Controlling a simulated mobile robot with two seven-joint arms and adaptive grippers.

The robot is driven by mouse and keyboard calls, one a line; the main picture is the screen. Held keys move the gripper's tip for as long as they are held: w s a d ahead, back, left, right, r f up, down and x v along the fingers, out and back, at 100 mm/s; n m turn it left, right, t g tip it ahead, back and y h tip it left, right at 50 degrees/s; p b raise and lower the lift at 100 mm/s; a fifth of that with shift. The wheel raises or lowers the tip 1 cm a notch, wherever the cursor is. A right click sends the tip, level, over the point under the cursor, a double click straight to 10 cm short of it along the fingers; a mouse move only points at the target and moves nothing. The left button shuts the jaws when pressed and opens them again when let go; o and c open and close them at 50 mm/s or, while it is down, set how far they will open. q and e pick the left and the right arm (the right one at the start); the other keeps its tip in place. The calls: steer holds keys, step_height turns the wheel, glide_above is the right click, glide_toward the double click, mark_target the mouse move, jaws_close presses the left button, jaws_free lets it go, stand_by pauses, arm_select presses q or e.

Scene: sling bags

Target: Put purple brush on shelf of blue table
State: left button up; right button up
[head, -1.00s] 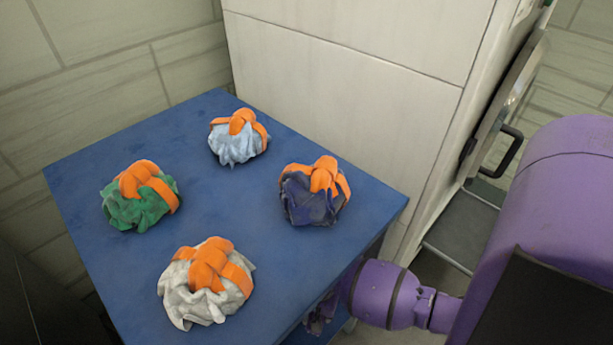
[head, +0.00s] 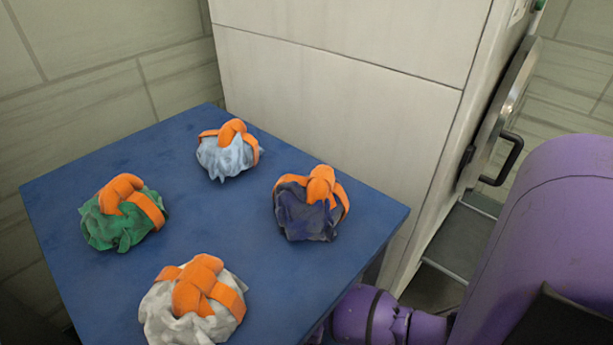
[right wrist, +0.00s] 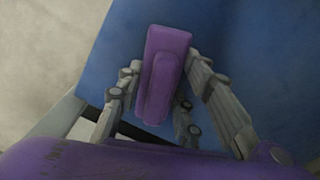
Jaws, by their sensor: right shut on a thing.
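The purple brush (right wrist: 168,50) is in the right wrist view, held between the fingers of my right gripper (right wrist: 163,72), which is shut on it. Behind the brush is a flat blue surface (right wrist: 255,50) that looks like the shelf; I cannot tell whether the brush touches it. The blue table (head: 245,225) fills the middle of the head view. My right arm reaches in low beside its right edge, and the table top hides the gripper and brush there. My left gripper is in neither view.
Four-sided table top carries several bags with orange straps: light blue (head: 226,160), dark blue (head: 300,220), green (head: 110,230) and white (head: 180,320). A pale cabinet (head: 340,120) stands behind, with a black-handled door (head: 505,110) at right.

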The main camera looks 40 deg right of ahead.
steer(key=o, duration=1.1)
step_height(320, 180, up, 12)
steer(key=p, duration=0.5)
steer(key=shift+r, duration=0.15)
